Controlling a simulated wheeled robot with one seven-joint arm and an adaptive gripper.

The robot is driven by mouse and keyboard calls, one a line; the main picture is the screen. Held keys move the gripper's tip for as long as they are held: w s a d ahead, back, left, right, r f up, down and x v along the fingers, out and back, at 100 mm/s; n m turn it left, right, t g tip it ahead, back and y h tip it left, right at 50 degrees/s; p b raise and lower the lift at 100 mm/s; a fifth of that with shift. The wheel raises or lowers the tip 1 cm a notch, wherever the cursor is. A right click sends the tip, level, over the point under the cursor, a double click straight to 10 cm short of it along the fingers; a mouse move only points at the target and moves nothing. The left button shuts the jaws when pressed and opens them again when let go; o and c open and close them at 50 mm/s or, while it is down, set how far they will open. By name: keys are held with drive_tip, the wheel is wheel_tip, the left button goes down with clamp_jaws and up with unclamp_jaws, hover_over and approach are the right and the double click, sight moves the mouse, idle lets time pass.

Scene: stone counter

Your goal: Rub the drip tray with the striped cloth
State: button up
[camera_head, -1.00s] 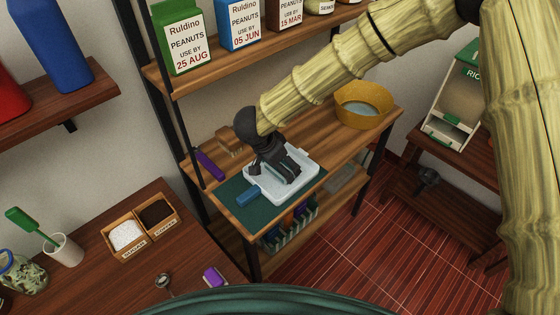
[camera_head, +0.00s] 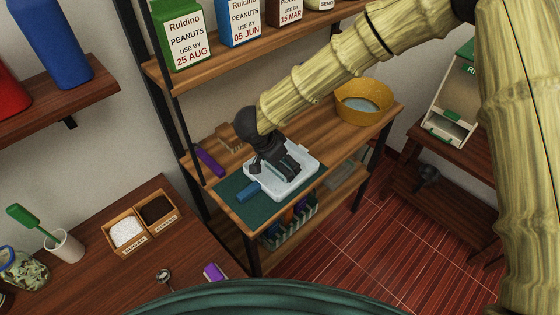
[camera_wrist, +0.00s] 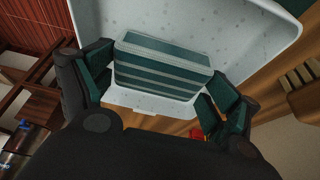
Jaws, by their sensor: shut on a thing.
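The drip tray (camera_head: 309,166) is white and shallow and lies partly on a green mat on the wooden shelf. In the wrist view the tray (camera_wrist: 222,30) shows small grey specks over its floor. The striped cloth (camera_wrist: 162,66) is a dark green block with pale stripes. My gripper (camera_head: 283,171) points down over the tray. In the wrist view my gripper (camera_wrist: 163,88) is shut on the cloth, one finger at each end. The cloth is over the tray near one edge; whether it touches the floor I cannot tell.
A blue block (camera_head: 249,191) sits on the green mat (camera_head: 262,212) beside the tray. A purple item (camera_head: 210,162) and a brown brush-like item (camera_head: 231,137) lie behind it. A yellow bowl (camera_head: 363,105) stands at the right. Packets stand on the shelf above.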

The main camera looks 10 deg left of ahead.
drive_tip(key=shift+f, duration=0.1)
drive_tip(key=shift+s+d+p, duration=0.3)
drive_tip(key=shift+s+p, duration=0.25)
drive_tip(key=shift+s, duration=0.1)
drive_tip(key=shift+s+d+p, duration=0.25)
drive_tip(key=shift+s, duration=0.25)
drive_tip(key=shift+s+d+p, duration=0.25)
drive_tip(key=shift+s, duration=0.2)
drive_tip(key=shift+w+d+p, duration=0.5)
drive_tip(key=shift+w+p, duration=0.05)
drive_tip(key=shift+w, duration=0.2)
drive_tip(key=shift+w+d+p, duration=0.45)
drive_tip(key=shift+w+p, duration=0.1)
drive_tip(key=shift+w, duration=0.15)
drive_tip(key=shift+w+a+p, duration=0.3)
drive_tip(key=shift+w+p, duration=0.3)
drive_tip(key=shift+w, duration=0.05)
drive_tip(key=shift+w+a+p, duration=0.25)
drive_tip(key=shift+w+p, duration=0.05)
drive_tip(key=shift+w, duration=0.2)
drive_tip(key=shift+w+a+p, duration=0.25)
drive_tip(key=shift+w, duration=0.2)
drive_tip(key=shift+a, duration=0.1)
